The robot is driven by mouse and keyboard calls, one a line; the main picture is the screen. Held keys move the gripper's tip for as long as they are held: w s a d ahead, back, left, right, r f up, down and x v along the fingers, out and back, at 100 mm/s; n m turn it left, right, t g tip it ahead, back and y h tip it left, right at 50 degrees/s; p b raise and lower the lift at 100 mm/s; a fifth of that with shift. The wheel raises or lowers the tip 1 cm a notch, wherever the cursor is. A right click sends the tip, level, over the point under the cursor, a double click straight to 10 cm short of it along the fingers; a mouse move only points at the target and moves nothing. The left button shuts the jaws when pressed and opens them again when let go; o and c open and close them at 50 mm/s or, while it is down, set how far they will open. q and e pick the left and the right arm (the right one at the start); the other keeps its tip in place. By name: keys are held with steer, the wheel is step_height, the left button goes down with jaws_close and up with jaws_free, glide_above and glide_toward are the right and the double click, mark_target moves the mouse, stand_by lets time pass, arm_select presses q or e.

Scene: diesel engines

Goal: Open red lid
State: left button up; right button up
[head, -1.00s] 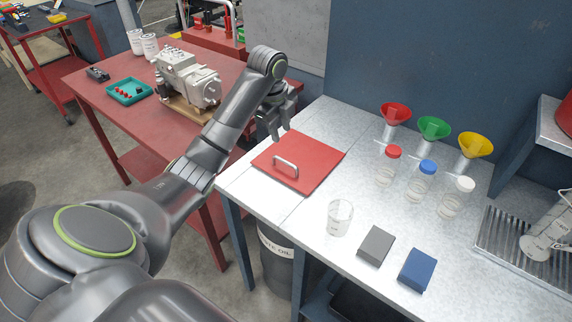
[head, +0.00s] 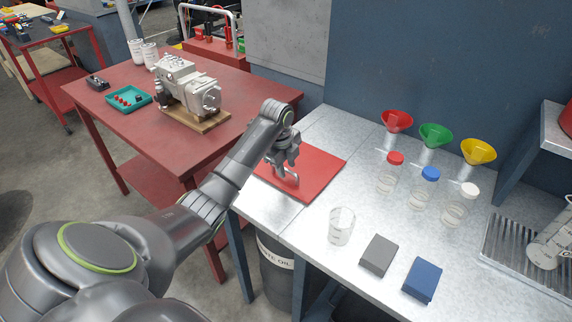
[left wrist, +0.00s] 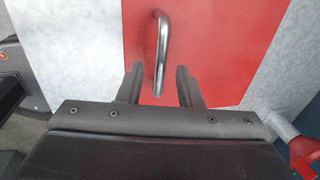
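The red lid (head: 318,172) is a flat square plate lying on the metal workbench, with a silver bar handle. In the left wrist view the lid (left wrist: 215,55) fills the middle, and the handle (left wrist: 161,50) runs lengthwise towards my gripper. My left gripper (head: 288,172) is over the near left part of the lid, at the handle, and covers part of both. In the left wrist view my left gripper (left wrist: 158,85) is open, with the handle's near end between its fingertips. I cannot tell how high the fingers are. My right gripper is not in view.
A clear beaker (head: 341,226), a grey block (head: 379,255) and a blue block (head: 422,279) stand on the bench (head: 320,260). Capped bottles (head: 390,175) and coloured funnels (head: 435,133) stand further right. A red table (head: 140,118) with a pump (head: 188,85) is left.

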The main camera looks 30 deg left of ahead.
arm_select(q)
steer(key=shift+c, duration=0.3)
jaws_close()
steer(key=shift+r, duration=0.1)
